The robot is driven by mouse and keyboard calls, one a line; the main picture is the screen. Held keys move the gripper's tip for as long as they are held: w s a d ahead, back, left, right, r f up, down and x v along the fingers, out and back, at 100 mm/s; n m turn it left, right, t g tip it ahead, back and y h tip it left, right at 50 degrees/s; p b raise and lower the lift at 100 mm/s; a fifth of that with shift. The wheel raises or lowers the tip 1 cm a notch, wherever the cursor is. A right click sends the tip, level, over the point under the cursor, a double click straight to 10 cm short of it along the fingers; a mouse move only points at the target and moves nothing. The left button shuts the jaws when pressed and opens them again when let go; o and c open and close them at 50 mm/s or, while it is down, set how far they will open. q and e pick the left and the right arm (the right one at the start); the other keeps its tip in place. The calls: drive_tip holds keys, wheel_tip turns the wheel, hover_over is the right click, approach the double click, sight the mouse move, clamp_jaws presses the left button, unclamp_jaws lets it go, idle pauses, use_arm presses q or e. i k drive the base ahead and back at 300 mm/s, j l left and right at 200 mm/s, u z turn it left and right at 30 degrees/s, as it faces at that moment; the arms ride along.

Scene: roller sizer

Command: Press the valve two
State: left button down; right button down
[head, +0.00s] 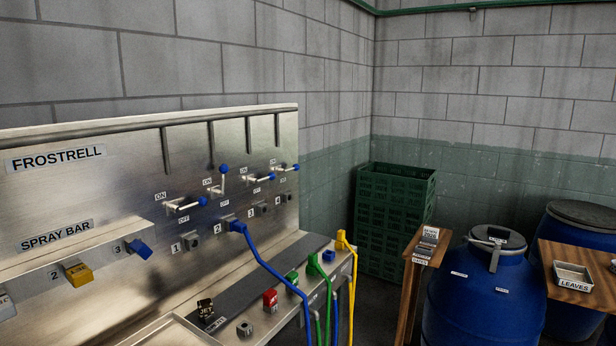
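A steel panel (120,190) on the left carries a row of valve levers with blue knobs, each with ON above and OFF to its lower right. The second lever from the left (221,178) stands upright, its knob by the ON side. The first lever (184,205) and the third lever (259,179) lie sideways, knobs to the right. Numbered outlets sit below the levers. A blue hose connector (237,227) is in outlet 2, and outlet 1 (192,242) has no hose. Neither of my grippers is in view.
The spray bar (55,262) has a yellow plug (78,272) and a blue plug (140,249). A ledge below holds a red connector (270,300) and hoses. Green crates (395,215), blue barrels (485,290) and a wooden table (580,285) stand to the right.

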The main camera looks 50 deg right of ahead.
sight(223, 168)
drive_tip(key=z, duration=1.25)
drive_tip(key=i+l, duration=0.15)
drive_tip(key=l, duration=0.2)
drive_tip(key=i+l+u, duration=0.15)
drive_tip(key=l, duration=0.25)
